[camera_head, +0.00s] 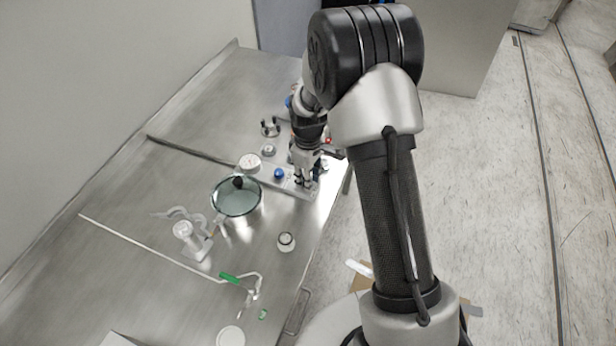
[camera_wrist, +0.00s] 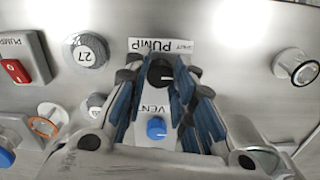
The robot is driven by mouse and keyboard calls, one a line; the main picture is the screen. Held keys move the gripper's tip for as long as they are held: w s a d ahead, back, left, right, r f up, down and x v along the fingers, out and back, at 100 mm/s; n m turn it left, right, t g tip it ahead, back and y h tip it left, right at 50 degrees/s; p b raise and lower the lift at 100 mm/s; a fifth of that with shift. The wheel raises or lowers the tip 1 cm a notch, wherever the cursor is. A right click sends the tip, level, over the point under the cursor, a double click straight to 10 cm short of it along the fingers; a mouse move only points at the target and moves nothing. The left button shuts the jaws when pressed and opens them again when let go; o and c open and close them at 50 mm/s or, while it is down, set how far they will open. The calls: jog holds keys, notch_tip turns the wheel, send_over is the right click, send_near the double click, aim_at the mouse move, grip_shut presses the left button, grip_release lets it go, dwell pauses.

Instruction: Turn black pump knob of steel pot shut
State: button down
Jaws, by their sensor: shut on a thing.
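The black pump knob (camera_wrist: 160,73) shows in the wrist view, below a label reading PUMP, with a white mark on it. My gripper (camera_wrist: 160,79) has its blue-padded fingers on both sides of the knob and is shut on it. A blue knob (camera_wrist: 156,128) by a VENT label lies lower, between the spread finger links. In the head view my gripper (camera_head: 304,184) reaches down to the steel panel (camera_head: 268,181), hiding the black knob there. The steel pot (camera_head: 237,198) with a clear lid stands to the left of the panel.
A red PUMP switch (camera_wrist: 15,71) and a round dial marked 27 (camera_wrist: 86,51) are left of my gripper in the wrist view. A small glass vessel (camera_head: 286,242), white stand (camera_head: 190,240) and green-handled tube (camera_head: 231,278) are on the steel bench (camera_head: 150,215).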

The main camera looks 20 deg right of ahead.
jog(key=c, duration=1.3)
grip_release()
jog(key=shift+r, duration=0.1)
notch_tip(320, 180, up, 12)
jog(key=shift+f, duration=0.1)
